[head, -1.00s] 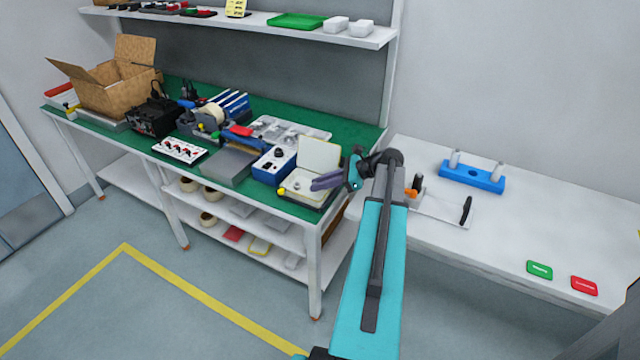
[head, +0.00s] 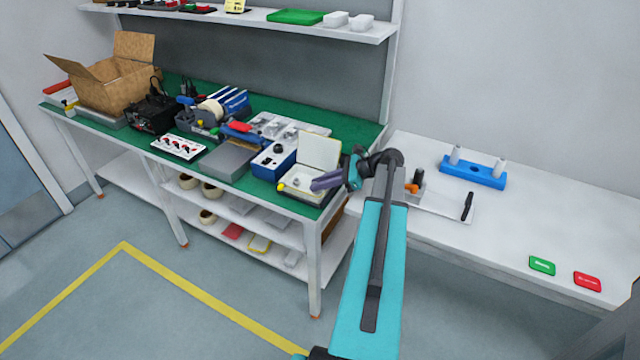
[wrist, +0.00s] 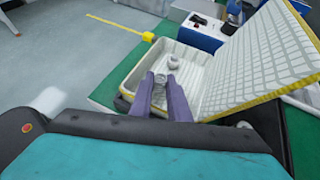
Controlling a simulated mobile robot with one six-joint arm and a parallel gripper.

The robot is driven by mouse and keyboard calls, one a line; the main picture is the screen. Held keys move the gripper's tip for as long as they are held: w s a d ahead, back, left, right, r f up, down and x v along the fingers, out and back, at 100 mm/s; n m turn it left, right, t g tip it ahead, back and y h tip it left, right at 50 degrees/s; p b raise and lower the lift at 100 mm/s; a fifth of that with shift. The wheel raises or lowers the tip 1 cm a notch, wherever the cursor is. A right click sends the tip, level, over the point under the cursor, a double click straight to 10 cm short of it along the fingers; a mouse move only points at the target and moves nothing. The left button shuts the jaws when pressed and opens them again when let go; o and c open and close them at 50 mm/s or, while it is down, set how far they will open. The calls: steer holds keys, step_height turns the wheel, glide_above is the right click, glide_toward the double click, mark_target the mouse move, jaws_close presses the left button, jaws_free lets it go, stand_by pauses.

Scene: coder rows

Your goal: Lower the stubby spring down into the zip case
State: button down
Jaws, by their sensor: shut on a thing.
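The zip case (head: 285,187) stands open near the front right corner of the green bench, its pale gridded lid (head: 318,152) raised. In the wrist view the case (wrist: 198,63) has a white lining and a yellow edge. My gripper (head: 318,184) reaches over the case from the right. In the wrist view its purple fingers (wrist: 161,78) are shut on a small grey coiled piece, the stubby spring (wrist: 159,86). The spring is over the case interior; its height above the floor is hard to tell. A small pale round item (wrist: 173,63) lies inside the case, just beyond the fingertips.
A blue box (head: 273,162) and a grey slab (head: 228,160) stand left of the case. A clear tray of parts (head: 285,128) lies behind. The white table (head: 560,220) at right holds a blue stand (head: 473,178) and two signs.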

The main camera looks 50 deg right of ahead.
steer(key=c, duration=1.7)
jaws_free()
steer(key=shift+f, duration=0.35)
steer(key=shift+o, duration=0.4)
steer(key=shift+a, duration=0.1)
steer(key=shift+s+a, duration=0.1)
steer(key=v, duration=0.7)
steer(key=b+v, duration=0.1)
steer(key=v, duration=0.6)
steer(key=shift+d+r, duration=0.2)
steer(key=shift+r, duration=0.1)
steer(key=shift+r+p, duration=0.15)
steer(key=shift+p, duration=0.25)
steer(key=shift+p, duration=0.65)
